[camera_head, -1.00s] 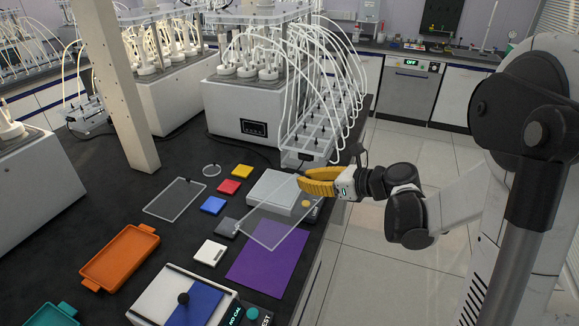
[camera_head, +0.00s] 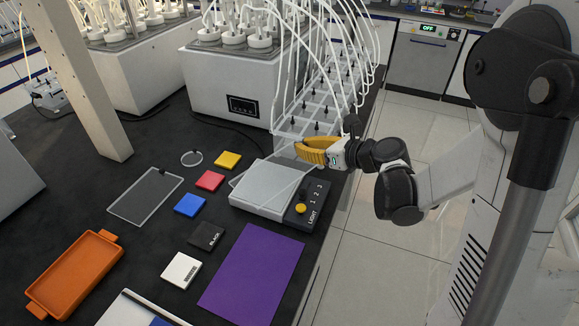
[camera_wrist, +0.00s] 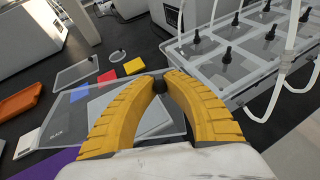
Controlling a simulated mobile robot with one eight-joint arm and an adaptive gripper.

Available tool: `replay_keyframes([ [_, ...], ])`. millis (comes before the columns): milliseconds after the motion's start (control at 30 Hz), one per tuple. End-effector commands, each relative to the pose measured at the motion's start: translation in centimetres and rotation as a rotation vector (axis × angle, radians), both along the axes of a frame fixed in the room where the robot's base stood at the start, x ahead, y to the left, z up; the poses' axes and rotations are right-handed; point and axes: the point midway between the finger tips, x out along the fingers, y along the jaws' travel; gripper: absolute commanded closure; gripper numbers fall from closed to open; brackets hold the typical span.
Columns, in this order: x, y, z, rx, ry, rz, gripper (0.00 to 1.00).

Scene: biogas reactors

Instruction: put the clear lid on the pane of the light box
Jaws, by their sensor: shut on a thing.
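The light box (camera_head: 258,207) is a pale, low box with a flat pane and a dark control strip (camera_head: 312,213) carrying a yellow knob and the marks 1 2 3. My gripper (camera_head: 299,149) is shut on the clear lid (camera_head: 282,174), a thin see-through rectangle, at its far edge. In the head view the lid hangs over the pane; whether it touches is unclear. In the wrist view the yellow fingers (camera_wrist: 161,82) meet at the lid's edge, and the lid (camera_wrist: 68,117) spreads below and left of them, with the light box (camera_wrist: 104,106) showing through.
A clear rectangular plate (camera_head: 146,196) and small ring (camera_head: 192,158) lie left. Yellow (camera_head: 228,160), red (camera_head: 210,181), blue (camera_head: 190,205), black (camera_head: 206,236) and white (camera_head: 181,270) tiles lie near a purple sheet (camera_head: 253,275) and orange tray (camera_head: 75,273). A tubed rack (camera_head: 310,118) stands close behind my gripper.

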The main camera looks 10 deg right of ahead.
Motion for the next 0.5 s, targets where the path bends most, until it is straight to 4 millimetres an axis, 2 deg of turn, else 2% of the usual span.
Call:
replay_keyframes([
  [33, 0.7, 1.0, -1.1, 0.001, 0.0, 0.004, 1.0],
  [200, 2.1, 2.7, -2.2, 0.001, -0.001, 0.001, 1.0],
  [367, 2.4, 2.9, -3.0, 0.002, 0.0, -0.001, 1.0],
  [500, 2.4, 2.9, -5.3, 0.002, 0.0, -0.001, 1.0],
])
